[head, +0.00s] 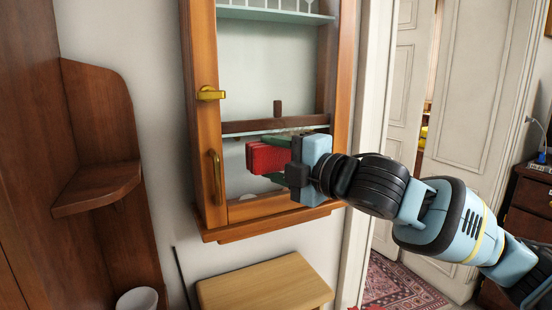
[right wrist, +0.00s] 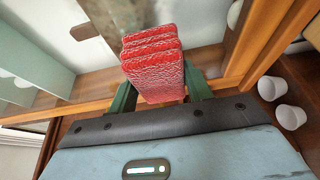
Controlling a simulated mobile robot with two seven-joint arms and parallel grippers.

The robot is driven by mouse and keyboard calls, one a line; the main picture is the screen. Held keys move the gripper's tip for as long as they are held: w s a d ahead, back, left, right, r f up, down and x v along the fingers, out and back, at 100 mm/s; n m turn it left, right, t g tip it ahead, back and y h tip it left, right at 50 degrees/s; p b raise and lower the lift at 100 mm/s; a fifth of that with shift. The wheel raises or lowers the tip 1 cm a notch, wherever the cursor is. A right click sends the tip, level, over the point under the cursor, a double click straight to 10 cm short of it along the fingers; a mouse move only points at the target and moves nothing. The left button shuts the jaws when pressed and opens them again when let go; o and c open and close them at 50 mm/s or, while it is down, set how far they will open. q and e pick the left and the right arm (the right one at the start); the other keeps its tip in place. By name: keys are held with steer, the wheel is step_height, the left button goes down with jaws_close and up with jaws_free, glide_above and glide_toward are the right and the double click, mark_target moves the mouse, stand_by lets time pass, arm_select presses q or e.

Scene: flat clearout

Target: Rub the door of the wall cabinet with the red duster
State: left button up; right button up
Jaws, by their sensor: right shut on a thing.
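The wall cabinet (head: 202,130) hangs on the white wall in the middle of the head view. It has an orange-brown wood frame, a glass front, a brass latch (head: 210,93) and a brass handle (head: 216,178). My right gripper (head: 276,157) is in front of the glass, shut on the red duster (head: 266,158). The duster, a ribbed red block, also shows between the green fingers in the right wrist view (right wrist: 152,62). I cannot tell whether the duster touches the door. My left gripper is in neither view.
A brown corner shelf (head: 98,190) stands to the left of the cabinet. Below are a light wooden stool or small table (head: 265,284) and a white bin (head: 138,299). White cups (right wrist: 290,117) show in the right wrist view. A white door (head: 480,130) is at right.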

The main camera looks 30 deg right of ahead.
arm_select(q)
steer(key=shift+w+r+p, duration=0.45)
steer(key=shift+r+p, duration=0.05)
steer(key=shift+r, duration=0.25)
arm_select(e)
steer(key=shift+s+d, duration=0.2)
steer(key=shift+d, duration=1.8)
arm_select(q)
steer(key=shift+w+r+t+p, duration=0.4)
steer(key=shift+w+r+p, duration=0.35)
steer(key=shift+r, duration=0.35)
arm_select(e)
steer(key=shift+d, duration=2.05)
arm_select(q)
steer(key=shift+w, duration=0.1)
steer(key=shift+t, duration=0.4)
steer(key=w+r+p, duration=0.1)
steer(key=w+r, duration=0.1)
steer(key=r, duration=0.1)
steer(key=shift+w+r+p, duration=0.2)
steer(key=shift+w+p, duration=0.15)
steer(key=shift+p, duration=0.05)
arm_select(e)
steer(key=d, duration=0.4)
steer(key=shift+s, duration=0.1)
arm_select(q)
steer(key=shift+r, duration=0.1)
